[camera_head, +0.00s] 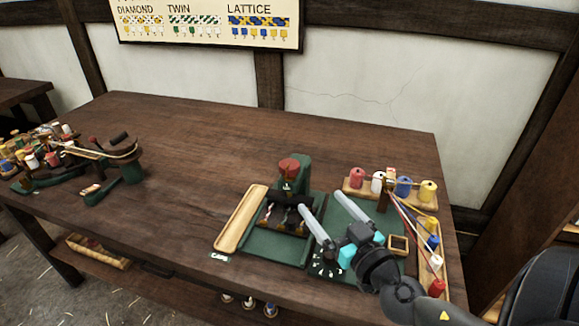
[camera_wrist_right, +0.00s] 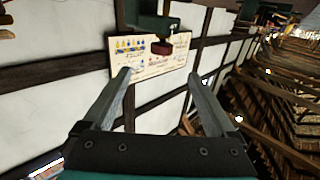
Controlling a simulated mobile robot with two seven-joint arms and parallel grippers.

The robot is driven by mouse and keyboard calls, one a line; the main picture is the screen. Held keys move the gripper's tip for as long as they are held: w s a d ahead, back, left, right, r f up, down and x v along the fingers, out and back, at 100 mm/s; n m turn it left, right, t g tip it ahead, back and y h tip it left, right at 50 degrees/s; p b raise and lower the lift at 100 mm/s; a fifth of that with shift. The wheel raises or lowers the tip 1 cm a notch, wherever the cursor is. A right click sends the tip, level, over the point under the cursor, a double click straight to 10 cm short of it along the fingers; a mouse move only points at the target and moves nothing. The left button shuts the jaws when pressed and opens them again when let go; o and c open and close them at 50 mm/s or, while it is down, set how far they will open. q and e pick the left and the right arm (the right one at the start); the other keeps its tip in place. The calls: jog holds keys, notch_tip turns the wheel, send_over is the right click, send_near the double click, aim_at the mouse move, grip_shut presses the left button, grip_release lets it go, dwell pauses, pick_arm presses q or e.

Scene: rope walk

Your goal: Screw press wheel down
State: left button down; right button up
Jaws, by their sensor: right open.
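The press is a green frame (camera_head: 291,190) on a green base, with a red wheel (camera_head: 289,167) at its top. Dark press parts sit below the wheel, and strands show under them. My right gripper (camera_head: 329,200) is open and empty, to the right of the press, its two pale fingers apart. In the right wrist view, the red wheel (camera_wrist_right: 165,51) hangs beneath the green frame (camera_wrist_right: 155,22), beyond and between the open fingers (camera_wrist_right: 159,75); a gap shows between fingers and wheel. My left gripper is not in view.
A wooden tray (camera_head: 240,220) lies left of the press. A rack with spools (camera_head: 427,191) and stretched threads stands close to my right gripper. A green device with rope (camera_head: 128,170) and several spools is at far left. The table's middle (camera_head: 190,150) is clear.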

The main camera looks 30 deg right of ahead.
aim_at(295, 172)
jog(key=w+p, duration=0.1)
jog(key=w, duration=0.3)
jog(key=w+p, duration=0.1)
jog(key=w, duration=0.3)
jog(key=w+d+p, duration=0.1)
jog(key=w, duration=0.4)
jog(key=shift+w, duration=1.1)
jog(key=shift+c, duration=0.2)
jog(key=c, duration=1.3)
